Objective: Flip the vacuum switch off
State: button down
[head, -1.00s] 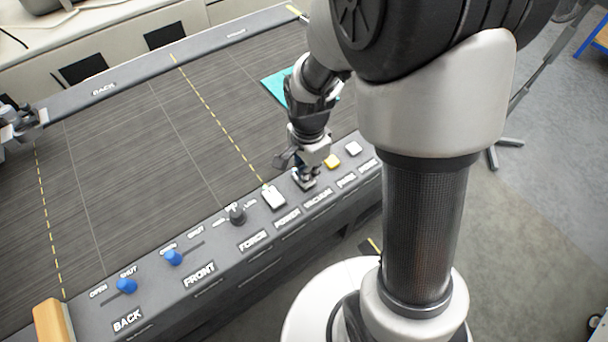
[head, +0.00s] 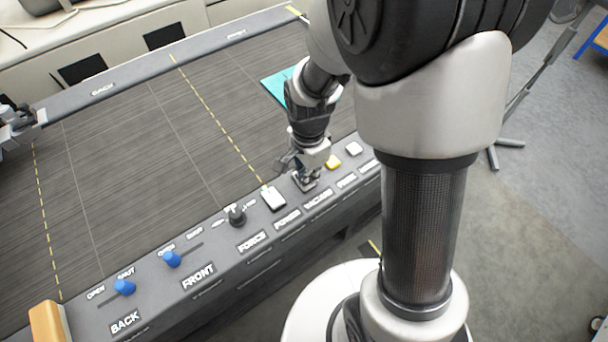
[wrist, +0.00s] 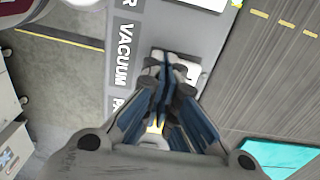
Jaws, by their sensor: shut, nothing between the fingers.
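The vacuum switch (wrist: 192,72) is a pale rocker on a dark square plate, beside the VACUUM label (wrist: 124,54) in the wrist view. My gripper (wrist: 170,66) is shut with nothing between its fingers. Its blue-padded fingertips lie over the switch and cover much of it. In the head view my gripper (head: 306,183) points down at the panel, right behind the VACUUM label (head: 319,199). The switch is mostly hidden there. I cannot tell whether the fingertips touch it, or which way the rocker is tipped.
A dark knob (head: 236,215) and blue-knobbed sliders (head: 172,259) sit farther left. A teal sheet (head: 279,87) lies on the table behind.

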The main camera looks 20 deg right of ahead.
jog(key=shift+r+p, duration=2.8)
jog(key=shift+r, duration=0.7)
